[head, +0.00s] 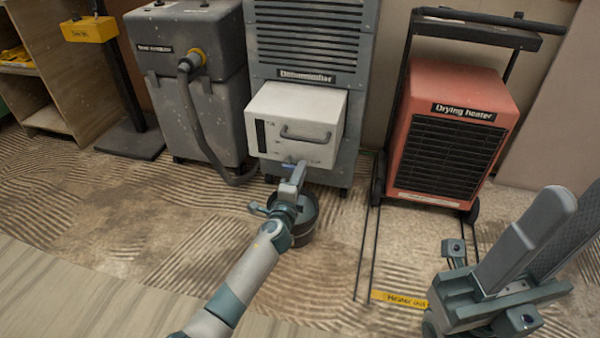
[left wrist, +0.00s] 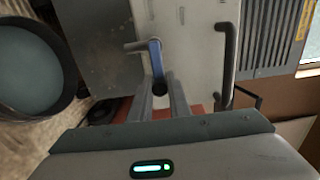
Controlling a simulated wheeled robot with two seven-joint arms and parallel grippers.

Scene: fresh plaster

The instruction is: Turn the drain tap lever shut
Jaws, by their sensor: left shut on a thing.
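The drain tap's blue lever (left wrist: 155,58) shows in the left wrist view beside a short grey spout (left wrist: 138,46), at the white tank (head: 292,113) of the dehumidifier. My left gripper (head: 297,168) is at the lower front of that tank in the head view. In the left wrist view its two fingers (left wrist: 161,88) are shut on the lever, one on each side. The fingers hide part of the lever in the head view. My right gripper (head: 565,212) is at the lower right, open and empty, far from the tap.
A dark bucket (head: 303,232) stands on the floor under the tap, partly behind my left arm. The tank's handle (head: 306,136) is just above. A grey machine with a hose (head: 205,125) stands left, a red drying heater (head: 458,95) right. Patterned floor lies clear in front.

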